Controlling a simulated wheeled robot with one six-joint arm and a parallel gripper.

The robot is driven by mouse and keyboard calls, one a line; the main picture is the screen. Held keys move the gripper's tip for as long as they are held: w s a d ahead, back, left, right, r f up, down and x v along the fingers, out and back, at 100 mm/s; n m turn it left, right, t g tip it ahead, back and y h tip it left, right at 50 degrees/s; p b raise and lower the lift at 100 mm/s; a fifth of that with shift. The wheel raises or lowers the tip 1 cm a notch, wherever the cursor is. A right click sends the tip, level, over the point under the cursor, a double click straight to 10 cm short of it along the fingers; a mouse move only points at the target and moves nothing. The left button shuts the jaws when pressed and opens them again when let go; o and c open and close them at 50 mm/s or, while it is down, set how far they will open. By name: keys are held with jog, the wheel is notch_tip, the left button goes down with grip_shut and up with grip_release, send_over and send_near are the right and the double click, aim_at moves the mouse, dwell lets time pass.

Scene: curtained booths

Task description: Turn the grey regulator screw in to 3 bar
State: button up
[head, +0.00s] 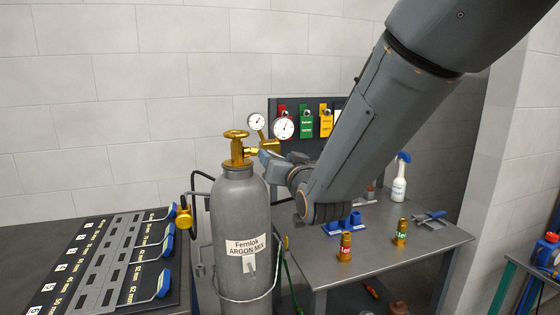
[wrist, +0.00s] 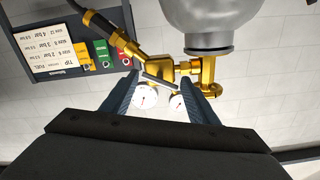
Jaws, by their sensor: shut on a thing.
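The brass regulator (head: 268,146) sits on the valve of the grey argon cylinder (head: 240,205), with two white round gauges, a larger one (head: 284,128) and a smaller one (head: 257,120). Their red needles and numbers are too small to read. In the wrist view the picture is upside down, and the regulator (wrist: 153,66) shows between my fingertips. The grey regulator screw's crossbar (wrist: 159,82) lies between them. My gripper (wrist: 160,79) is shut on this bar, with one finger at each end. In the head view my gripper (head: 266,158) reaches the regulator from the right and hides the screw.
A dark board with coloured tags (head: 305,121) hangs behind the regulator. The steel table (head: 385,258) holds two brass fittings (head: 345,247), a blue holder (head: 350,221) and a spray bottle (head: 399,182). A hose (wrist: 103,24) leaves the regulator.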

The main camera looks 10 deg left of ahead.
jog(key=o, duration=0.8)
jog(key=shift+s+a, duration=0.15)
jog(key=shift+a, duration=0.05)
jog(key=shift+c, duration=0.2)
jog(key=shift+o, duration=0.8)
jog(key=shift+s+a, duration=0.1)
jog(key=shift+d, duration=0.2)
jog(key=b+v, duration=0.3)
jog(key=v, duration=0.4)
jog(key=shift+s+d, duration=0.2)
jog(key=shift+s, duration=0.05)
